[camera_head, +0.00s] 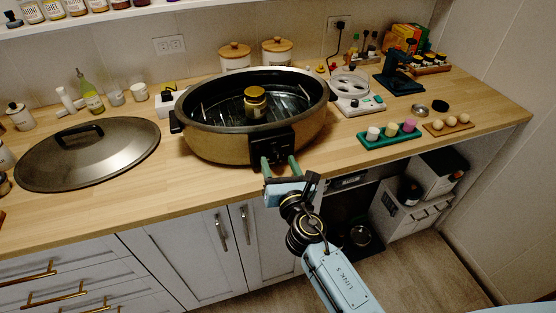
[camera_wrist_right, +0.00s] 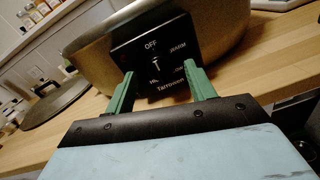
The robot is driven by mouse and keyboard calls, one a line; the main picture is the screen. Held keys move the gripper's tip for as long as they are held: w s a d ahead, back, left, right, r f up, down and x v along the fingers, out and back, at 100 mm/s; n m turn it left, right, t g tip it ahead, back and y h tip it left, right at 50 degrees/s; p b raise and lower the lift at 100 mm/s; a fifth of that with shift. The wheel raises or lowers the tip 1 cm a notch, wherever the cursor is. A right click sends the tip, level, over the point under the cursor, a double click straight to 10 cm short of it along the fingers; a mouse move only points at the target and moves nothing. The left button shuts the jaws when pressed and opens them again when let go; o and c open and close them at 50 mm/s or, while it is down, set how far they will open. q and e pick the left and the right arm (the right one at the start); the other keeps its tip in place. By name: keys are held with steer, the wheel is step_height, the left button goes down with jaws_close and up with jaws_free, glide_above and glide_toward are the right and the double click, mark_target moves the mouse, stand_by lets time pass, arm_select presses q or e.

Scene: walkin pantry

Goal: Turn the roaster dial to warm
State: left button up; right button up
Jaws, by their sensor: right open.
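The panel reads OFF at top, WARM at right. The small dark dial (camera_wrist_right: 156,66) sits at its centre, and its light mark appears to point up toward OFF. My right gripper (camera_head: 279,161) is open in front of the panel. In the wrist view its green fingers (camera_wrist_right: 160,73) stand either side of the dial with nothing visible between them. My left gripper is out of view.
A jar with a yellow lid (camera_head: 255,101) stands inside the roaster. The roaster's lid (camera_head: 90,154) lies on the counter at left. The counter edge runs below my right gripper.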

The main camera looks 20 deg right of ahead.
steer(key=shift+w, duration=0.8)
steer(key=shift+c, duration=0.4)
steer(key=c, duration=0.9)
steer(key=shift+m, duration=0.4)
steer(key=m, duration=0.9)
steer(key=m+p, duration=0.1)
steer(key=m, duration=0.2)
steer(key=shift+d+g+y, duration=0.1)
steer(key=shift+g+y, duration=0.2)
steer(key=shift+y, duration=0.1)
steer(key=shift+m, duration=0.4)
